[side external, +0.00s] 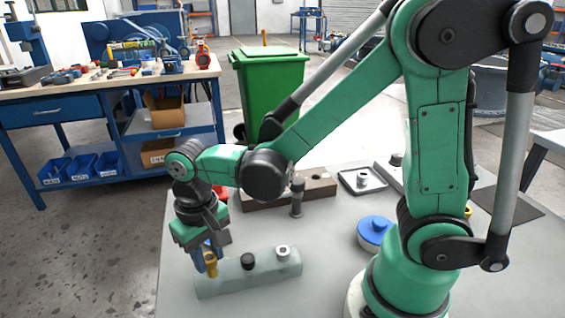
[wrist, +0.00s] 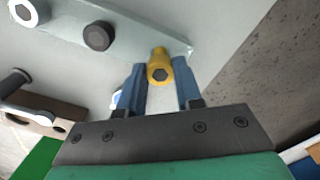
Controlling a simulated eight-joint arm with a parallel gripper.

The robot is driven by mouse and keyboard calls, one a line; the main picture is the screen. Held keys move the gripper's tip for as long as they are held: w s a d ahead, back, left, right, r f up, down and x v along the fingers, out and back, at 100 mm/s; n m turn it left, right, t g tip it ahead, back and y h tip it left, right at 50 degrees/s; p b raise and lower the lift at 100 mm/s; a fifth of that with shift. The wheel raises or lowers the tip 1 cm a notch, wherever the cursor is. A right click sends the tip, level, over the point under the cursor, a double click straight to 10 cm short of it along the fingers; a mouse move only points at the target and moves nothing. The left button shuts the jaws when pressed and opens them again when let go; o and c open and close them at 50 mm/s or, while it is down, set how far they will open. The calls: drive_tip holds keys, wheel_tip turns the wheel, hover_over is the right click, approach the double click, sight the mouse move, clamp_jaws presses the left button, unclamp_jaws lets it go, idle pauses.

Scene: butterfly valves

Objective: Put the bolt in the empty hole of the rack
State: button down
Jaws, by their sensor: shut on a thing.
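The yellow bolt (wrist: 159,68) is between the blue fingers of my gripper (wrist: 160,85) in the wrist view, its hex head toward the camera. My gripper (side external: 207,258) is shut on it, and the bolt (side external: 211,265) shows below the fingers in the side view. The rack (side external: 228,284) is a pale grey-green bar lying on the table; it also shows in the wrist view (wrist: 140,46). The bolt is at the rack's left end in the side view. A black bolt (side external: 247,261) and a silver bolt (side external: 283,252) stand in the rack. I cannot tell how deep the yellow bolt sits; its hole is hidden.
A brown block (side external: 319,187) lies behind the rack, with a dark upright pin (side external: 297,197) in front of it. A blue round part (side external: 375,229) is on the table (side external: 325,262) to the right. A small tray (side external: 362,181) lies farther back.

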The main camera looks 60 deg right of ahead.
drive_tip(key=shift+f, duration=0.25)
drive_tip(key=shift+f, duration=0.35)
drive_tip(key=shift+f, duration=0.35)
idle(0.4)
drive_tip(key=shift+c, duration=0.5)
unclamp_jaws()
drive_tip(key=shift+r, duration=3.8)
